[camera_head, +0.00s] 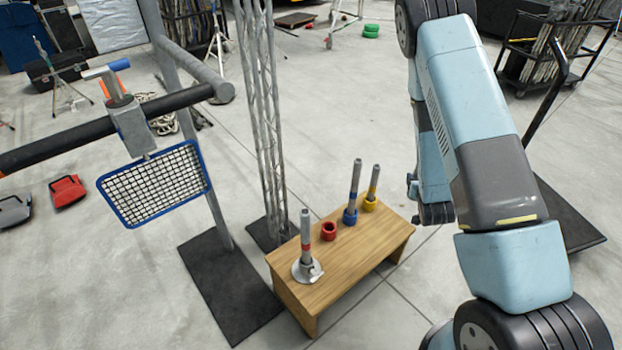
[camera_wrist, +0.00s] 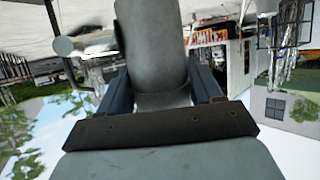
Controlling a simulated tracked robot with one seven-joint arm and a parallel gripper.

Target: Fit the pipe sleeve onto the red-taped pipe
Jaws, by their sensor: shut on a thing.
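The red-taped pipe (camera_head: 306,235) stands upright on a round grey base at the near left end of the wooden bench. A short red ring (camera_head: 328,231) rests on the bench beside it, apart from the pipe; it may be the pipe sleeve. My gripper (camera_wrist: 160,74) is shut on a wide grey cylinder (camera_wrist: 153,38) in the wrist view. The cylinder fills the space between the fingers, and its upper end runs out of the picture. I cannot tell whether it is the sleeve.
A blue-taped pipe (camera_head: 355,183) and a yellow-taped pipe (camera_head: 374,183) stand on the wooden bench (camera_head: 350,255), with rings around their feet. A lattice mast (camera_head: 262,110) and a post with a blue-framed mesh (camera_head: 153,183) stand left. Floor in front is clear.

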